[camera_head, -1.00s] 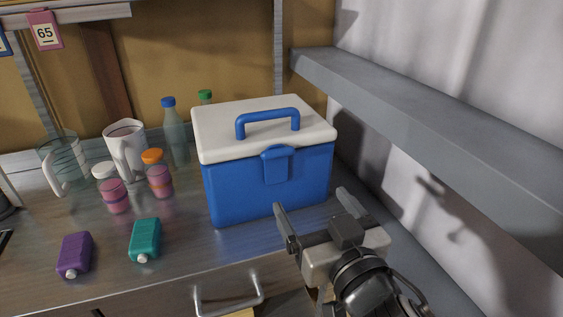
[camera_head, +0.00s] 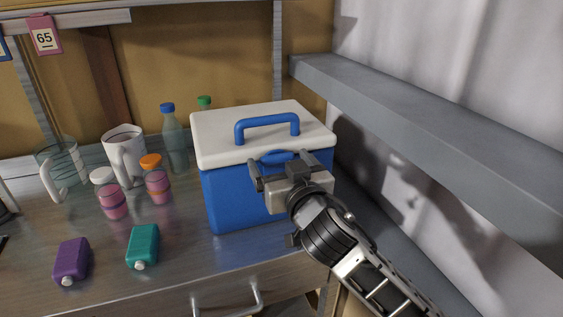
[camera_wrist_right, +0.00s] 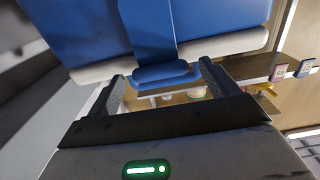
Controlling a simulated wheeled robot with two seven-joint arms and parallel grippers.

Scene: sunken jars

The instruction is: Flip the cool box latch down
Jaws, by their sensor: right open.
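The blue cool box (camera_head: 235,198) with a white lid (camera_head: 215,140) and a blue carry handle (camera_head: 267,125) stands shut on the counter. Its blue latch (camera_head: 278,156) is at the front lid edge, with its lower part hidden behind my right gripper. In the right wrist view the latch (camera_wrist_right: 150,35) runs across the white rim and along the blue front. My right gripper (camera_head: 278,160) is open at the box's front, its fingers on either side of the latch's wide end. I cannot tell whether they touch it. My left gripper is not in view.
Purple (camera_head: 71,260) and teal (camera_head: 142,246) flasks lie in front. A grey ledge (camera_head: 430,130) runs along the right wall.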

